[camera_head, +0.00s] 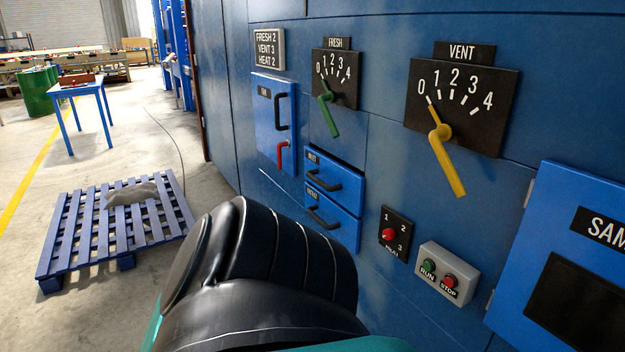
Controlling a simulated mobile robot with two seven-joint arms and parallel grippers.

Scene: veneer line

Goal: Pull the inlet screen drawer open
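Two small blue drawers sit one above the other in the blue machine wall. The upper drawer (347,186) has a small dark label that seems to read INLET and a black bar handle (323,181). The lower drawer (346,229) has a similar black handle (322,218); its label is too small to read surely. Both drawers look closed, front faces close to the wall. A black and teal link of my arm fills the bottom middle, below and left of the drawers. Neither of my grippers shows.
A blue door (268,115) with black and red handles is left of the drawers. Above are the FRESH dial (346,92) and VENT dial (487,120); a RUN/STOP box (446,273) is lower right. A blue pallet (66,236) lies on the left floor.

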